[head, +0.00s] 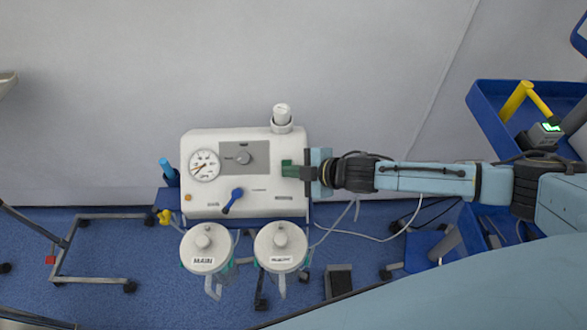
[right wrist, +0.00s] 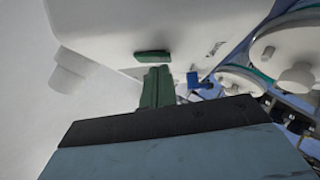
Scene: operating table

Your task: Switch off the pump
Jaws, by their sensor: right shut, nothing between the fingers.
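A green switch (head: 287,168) sits near the right edge of that face. It also shows in the right wrist view (right wrist: 152,56) as a flat green piece on the white surface. My right gripper (head: 299,172) comes in from the right, right beside the switch. In the right wrist view its green fingers (right wrist: 156,84) are shut and empty, with a small gap in the picture between tips and switch. My left gripper is not seen.
Two lidded canisters (head: 204,241) (head: 281,240) hang in front of the pump, and a white cap (head: 281,117) stands behind it. A blue cart (head: 487,96) is at the right. A metal-framed stand (head: 94,279) is on the blue floor at the left. Cables trail right of the pump.

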